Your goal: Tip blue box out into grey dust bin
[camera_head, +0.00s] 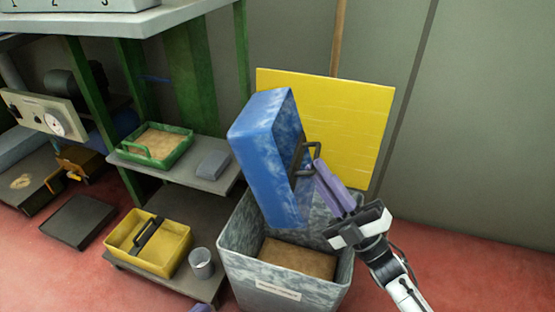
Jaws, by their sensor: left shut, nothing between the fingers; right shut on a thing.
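The blue box (257,155) is tipped steeply on its side above the grey dust bin (236,262). Its lower end is at the bin's opening; I cannot tell whether it touches the bin. Its open side appears to face right, and its inside is mostly hidden. My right gripper (321,171), with purple fingers, is shut on the box's dark handle (312,152). Brown material (297,258) lies in the bin. Only a purple tip of my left gripper (203,308) shows at the bottom edge; it is shut and empty.
A yellow panel (345,115) stands behind the bin. Below are a yellow box (174,262) and a small cup (201,262). Red floor on the right is free.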

